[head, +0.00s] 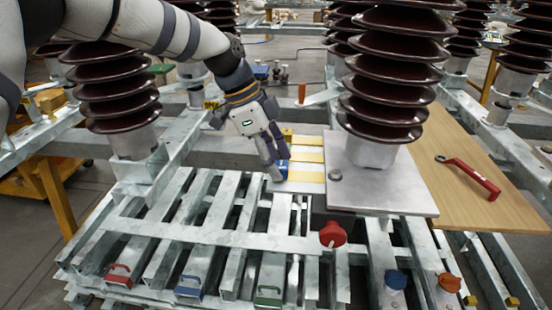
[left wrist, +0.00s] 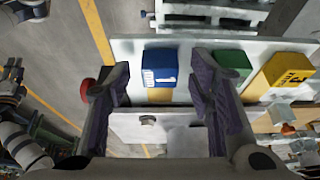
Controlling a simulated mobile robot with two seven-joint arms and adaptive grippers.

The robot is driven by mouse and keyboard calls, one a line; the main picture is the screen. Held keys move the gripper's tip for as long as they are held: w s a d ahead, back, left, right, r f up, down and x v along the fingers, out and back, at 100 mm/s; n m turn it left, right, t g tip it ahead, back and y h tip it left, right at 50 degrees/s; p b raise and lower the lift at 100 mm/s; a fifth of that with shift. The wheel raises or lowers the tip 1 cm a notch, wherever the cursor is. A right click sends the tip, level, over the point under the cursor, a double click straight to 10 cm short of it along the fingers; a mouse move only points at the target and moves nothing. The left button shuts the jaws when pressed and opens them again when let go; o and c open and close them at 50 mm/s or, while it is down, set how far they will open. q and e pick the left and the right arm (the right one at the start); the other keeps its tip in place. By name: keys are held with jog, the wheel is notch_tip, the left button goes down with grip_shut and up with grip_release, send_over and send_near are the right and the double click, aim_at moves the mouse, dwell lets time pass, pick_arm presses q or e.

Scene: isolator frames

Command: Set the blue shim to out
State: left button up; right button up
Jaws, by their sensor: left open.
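A blue block (left wrist: 160,68) with a white "1" label sits on a pale metal strip in the left wrist view. A small patch of it (head: 283,168) shows beside my gripper in the head view. My left gripper (head: 277,174) points down at it, open; in the wrist view the two fingers (left wrist: 161,80) stand to either side of the block. I cannot tell whether they touch it.
A green block (left wrist: 232,62) and a yellow block (left wrist: 290,72) marked "3" stand to the right of the blue one. A ribbed brown insulator (head: 385,100) rises close to the right of my gripper. A red wrench (head: 470,175) lies on a wooden board (head: 440,130).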

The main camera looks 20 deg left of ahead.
pick_arm(q)
jog(key=v, duration=1.2)
jog(key=shift+a, duration=0.1)
